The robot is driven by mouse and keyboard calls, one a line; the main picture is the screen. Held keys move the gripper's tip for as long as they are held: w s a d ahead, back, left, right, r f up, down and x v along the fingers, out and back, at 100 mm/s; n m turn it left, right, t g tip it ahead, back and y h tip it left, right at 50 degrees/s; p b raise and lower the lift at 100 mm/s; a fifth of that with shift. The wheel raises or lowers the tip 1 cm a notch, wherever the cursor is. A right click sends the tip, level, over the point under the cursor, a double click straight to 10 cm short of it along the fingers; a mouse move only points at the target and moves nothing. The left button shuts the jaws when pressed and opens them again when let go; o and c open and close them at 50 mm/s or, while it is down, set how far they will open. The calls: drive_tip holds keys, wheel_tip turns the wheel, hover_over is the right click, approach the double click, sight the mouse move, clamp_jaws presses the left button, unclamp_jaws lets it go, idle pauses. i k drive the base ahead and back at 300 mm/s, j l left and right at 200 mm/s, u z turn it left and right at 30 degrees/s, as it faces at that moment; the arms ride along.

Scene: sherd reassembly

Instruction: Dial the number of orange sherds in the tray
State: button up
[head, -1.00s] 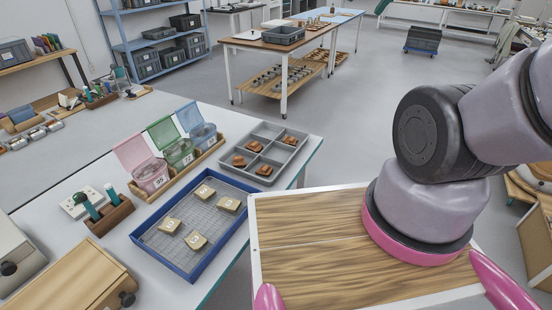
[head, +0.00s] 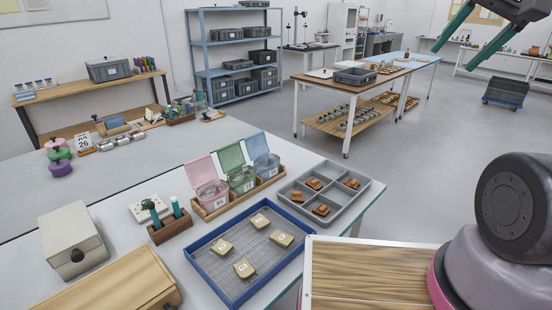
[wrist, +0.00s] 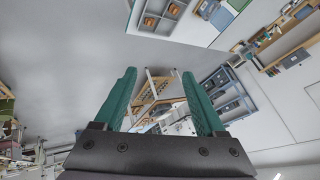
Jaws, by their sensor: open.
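A grey divided tray (head: 372,183) stands on the white table. My gripper (head: 455,57) is open and empty, raised at the top right of the head view, far from the tray. Its two teal fingers stand apart in the wrist view (wrist: 158,78).
A blue tray (head: 222,285) holds several tan labelled pieces. Pink, green and blue lidded boxes (head: 240,178) stand in a wooden rack. A wooden holder (head: 170,228) with teal-handled tools and a white drawer box (head: 72,240) stand left. Open floor lies beyond the table.

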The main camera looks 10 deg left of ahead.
sight(144, 202)
drive_tip(key=u, duration=0.45)
drive_tip(key=l+u, duration=0.1)
drive_tip(key=u, duration=1.25)
drive_tip(key=k+u, duration=0.1)
drive_tip(key=u, duration=0.4)
